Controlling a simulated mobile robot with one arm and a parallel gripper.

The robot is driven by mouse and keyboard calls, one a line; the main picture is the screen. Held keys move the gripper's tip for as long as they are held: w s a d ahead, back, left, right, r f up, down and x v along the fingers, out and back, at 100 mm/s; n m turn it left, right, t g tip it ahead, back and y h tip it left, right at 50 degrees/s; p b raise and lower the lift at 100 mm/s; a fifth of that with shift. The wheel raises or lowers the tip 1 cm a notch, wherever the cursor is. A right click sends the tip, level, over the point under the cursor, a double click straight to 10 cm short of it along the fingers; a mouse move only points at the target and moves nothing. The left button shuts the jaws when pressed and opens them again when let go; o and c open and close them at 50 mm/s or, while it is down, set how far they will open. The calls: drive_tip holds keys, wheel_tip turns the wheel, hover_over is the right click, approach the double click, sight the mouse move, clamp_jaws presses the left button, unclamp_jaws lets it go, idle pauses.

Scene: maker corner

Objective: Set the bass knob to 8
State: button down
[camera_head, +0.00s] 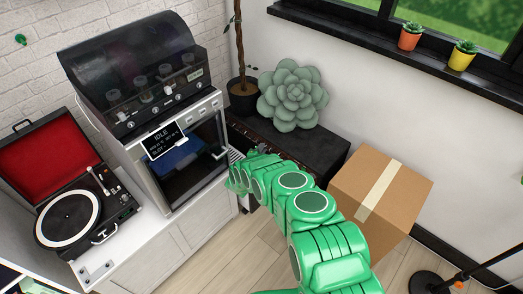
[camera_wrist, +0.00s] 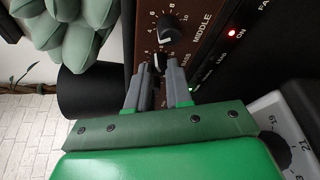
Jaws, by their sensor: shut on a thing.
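The amplifier (camera_head: 318,152) is a dark box with a brown control panel, standing against the wall in the head view. In the wrist view its panel (camera_wrist: 205,50) is close up, with the word BASS beside a dark knob. My gripper (camera_wrist: 161,68) has its two grey fingertips on either side of this bass knob (camera_wrist: 160,60), shut on it. The fingers hide most of the knob and its scale, so I cannot read its setting. In the head view my gripper (camera_head: 241,179) is at the panel side, and the bass knob is not discernible there.
The middle knob (camera_wrist: 170,28) is right beside the bass knob. A red light (camera_wrist: 232,33) glows by the word ON. A green succulent (camera_head: 293,95) sits on the amplifier. A cardboard box (camera_head: 400,190) stands to the right, and a machine (camera_head: 185,160) and record player (camera_head: 75,215) to the left.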

drive_tip(key=shift+d+m, duration=0.1)
drive_tip(key=shift+m, duration=0.2)
idle(0.4)
drive_tip(key=c, duration=1)
unclamp_jaws()
drive_tip(key=shift+c, duration=0.2)
drive_tip(key=f+v, duration=0.1)
drive_tip(key=v, duration=0.6)
drive_tip(key=shift+s+r, duration=0.4)
drive_tip(key=shift+r, duration=0.05)
